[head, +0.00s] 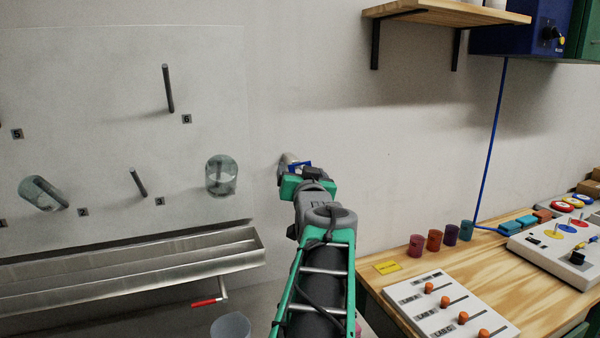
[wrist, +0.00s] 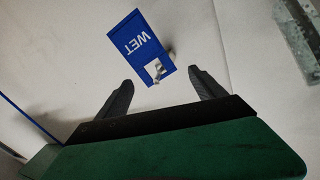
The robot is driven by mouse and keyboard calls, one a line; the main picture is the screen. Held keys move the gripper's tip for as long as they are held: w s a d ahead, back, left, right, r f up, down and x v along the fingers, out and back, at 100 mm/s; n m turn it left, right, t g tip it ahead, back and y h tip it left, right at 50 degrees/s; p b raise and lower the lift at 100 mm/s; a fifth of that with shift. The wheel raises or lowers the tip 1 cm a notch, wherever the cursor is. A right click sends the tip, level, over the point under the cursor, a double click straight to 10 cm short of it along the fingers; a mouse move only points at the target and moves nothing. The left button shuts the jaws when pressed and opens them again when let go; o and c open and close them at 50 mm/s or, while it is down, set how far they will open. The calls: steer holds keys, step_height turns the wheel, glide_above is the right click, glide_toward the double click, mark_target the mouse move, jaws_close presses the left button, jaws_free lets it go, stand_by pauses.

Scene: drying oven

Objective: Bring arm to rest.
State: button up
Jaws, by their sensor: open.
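My arm reaches forward from the bottom middle of the head view, toward the wall. My gripper (wrist: 162,90) is open in the wrist view, with its two dark fingers spread apart and nothing between them. In the head view the wrist hides most of the gripper (head: 295,162). A blue sign marked WET (wrist: 138,46) shows just beyond the fingertips in the wrist view. A small metallic piece shows at the sign's lower end. A bit of blue also shows by the gripper in the head view. I cannot tell whether the fingers touch anything.
A glass vessel (head: 222,176) hangs on a wall peg left of my gripper; another (head: 42,193) hangs farther left. A metal trough (head: 130,270) runs below them. A wooden table (head: 530,305) with cups and slider panel stands right. A shelf (head: 450,12) is above.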

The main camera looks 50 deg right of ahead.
steer(key=w+a+f+n+y, duration=0.2)
steer(key=a+f, duration=0.3)
steer(key=a, duration=0.3)
steer(key=w+a+f+n+g+y+p, duration=0.1)
steer(key=a+f+y, duration=0.3)
steer(key=a, duration=0.5)
steer(key=w+a+f+n+g+y, duration=0.1)
steer(key=w+a+f+n+y, duration=0.1)
steer(key=a+f, duration=0.5)
steer(key=shift+w+a+f+n+y, duration=0.25)
steer(key=shift+w+a+n+y, duration=0.2)
steer(key=shift+w+a, duration=0.3)
steer(key=s+a+f+n+g+y, duration=0.1)
steer(key=s+a+f+n+g, duration=0.1)
steer(key=s+a+f, duration=0.2)
steer(key=s+a+f+n+g+y+p, duration=0.1)
steer(key=s+a+f+n+g, duration=0.1)
steer(key=a, duration=0.7)
steer(key=s+a+f+n+g+y+p, duration=0.1)
steer(key=s+a+f+n+g+y, duration=0.1)
steer(key=s+a+f, duration=0.4)
steer(key=shift+s+a+f+g, duration=0.2)
steer(key=shift+a+f+g, duration=0.4)
steer(key=shift+g, duration=0.1)
